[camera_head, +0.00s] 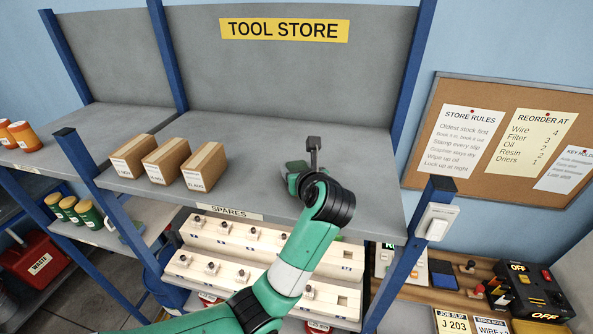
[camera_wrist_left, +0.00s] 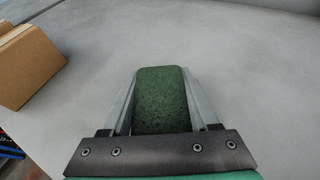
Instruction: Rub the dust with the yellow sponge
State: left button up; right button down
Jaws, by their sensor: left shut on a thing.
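My left gripper (camera_head: 294,178) is over the grey upper shelf (camera_head: 245,150), right of the boxes; my own wrist partly hides it. In the left wrist view its fingers (camera_wrist_left: 160,76) are shut on a block with a rough dark green face (camera_wrist_left: 160,102). The block looks like a scouring sponge. No yellow side of it shows. I cannot tell whether it touches the shelf. The shelf in the left wrist view (camera_wrist_left: 240,70) is pale grey with faint mottling, and I cannot make out a clear dust patch. My right gripper is not in view.
Several cardboard boxes (camera_head: 165,160) stand on the shelf to the left; one box (camera_wrist_left: 28,65) is at the left wrist view's edge. Blue uprights (camera_head: 410,60) and a grey back panel (camera_head: 290,80) bound the shelf. The shelf between boxes and gripper is clear.

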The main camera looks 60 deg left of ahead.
aim_at(297, 165)
pick_arm(q)
jog(key=shift+s+d+r, duration=0.1)
jog(key=shift+d+r, duration=0.05)
jog(key=shift+r, duration=3.75)
